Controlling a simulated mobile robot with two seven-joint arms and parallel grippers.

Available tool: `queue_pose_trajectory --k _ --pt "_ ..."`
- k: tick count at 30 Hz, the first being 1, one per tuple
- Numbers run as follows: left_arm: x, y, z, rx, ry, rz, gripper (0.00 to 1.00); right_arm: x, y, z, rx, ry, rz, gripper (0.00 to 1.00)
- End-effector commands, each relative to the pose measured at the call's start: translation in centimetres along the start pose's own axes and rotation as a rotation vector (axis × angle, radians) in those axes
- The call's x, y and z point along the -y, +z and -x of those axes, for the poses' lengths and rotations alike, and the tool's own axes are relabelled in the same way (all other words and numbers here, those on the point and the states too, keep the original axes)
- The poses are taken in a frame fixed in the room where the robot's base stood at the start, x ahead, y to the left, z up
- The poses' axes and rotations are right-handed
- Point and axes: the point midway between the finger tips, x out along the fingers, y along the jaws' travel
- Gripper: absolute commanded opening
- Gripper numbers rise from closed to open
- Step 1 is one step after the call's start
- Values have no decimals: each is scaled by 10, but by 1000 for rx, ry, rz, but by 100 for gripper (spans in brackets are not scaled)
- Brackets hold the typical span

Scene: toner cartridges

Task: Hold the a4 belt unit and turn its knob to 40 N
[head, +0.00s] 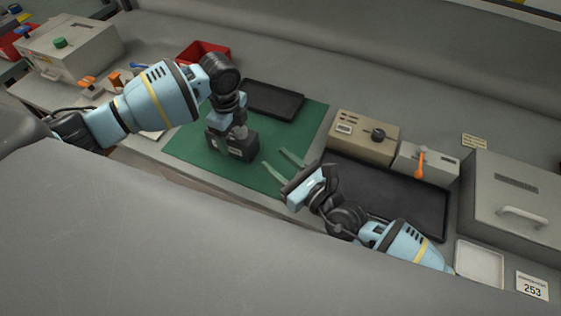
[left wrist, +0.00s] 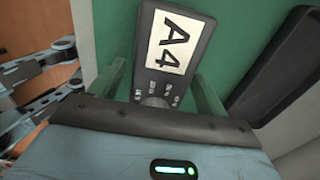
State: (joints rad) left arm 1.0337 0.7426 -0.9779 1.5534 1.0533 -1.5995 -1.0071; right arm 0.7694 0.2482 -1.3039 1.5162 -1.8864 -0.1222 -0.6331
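The a4 belt unit is a dark block (head: 237,146) on the green mat in the head view. In the left wrist view its A4 label (left wrist: 173,42) faces the camera, and its grey knob (left wrist: 155,102) shows near small scale marks, too small to read. My left gripper (left wrist: 158,72) is over the unit, with a green finger on each side. A strip of mat shows between the left-hand finger and the unit, so it looks open; the head view hides its fingers. My right gripper (head: 280,164) is open and empty over the mat's front right part, right of the unit.
The green mat (head: 306,128) has a black tray (head: 272,99) at its back. A beige box with a black knob (head: 378,134), a grey box with an orange lever (head: 421,164) and a large dark tray (head: 400,200) stand to the right. A red bin (head: 205,50) is behind.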

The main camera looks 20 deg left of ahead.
Motion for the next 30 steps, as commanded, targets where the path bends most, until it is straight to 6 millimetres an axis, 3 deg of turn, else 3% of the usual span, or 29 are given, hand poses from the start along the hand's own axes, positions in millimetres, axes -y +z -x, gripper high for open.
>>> queue_pose_trajectory --k 11,24,30 --pt "0 0 5 0 -1 0 80 0 1 0 1 0 1 40" --pt "0 0 68 1 -2 -1 80 2 10 -1 7 0 14 40" --pt "0 0 78 1 0 0 80 2 11 -1 8 0 15 40"
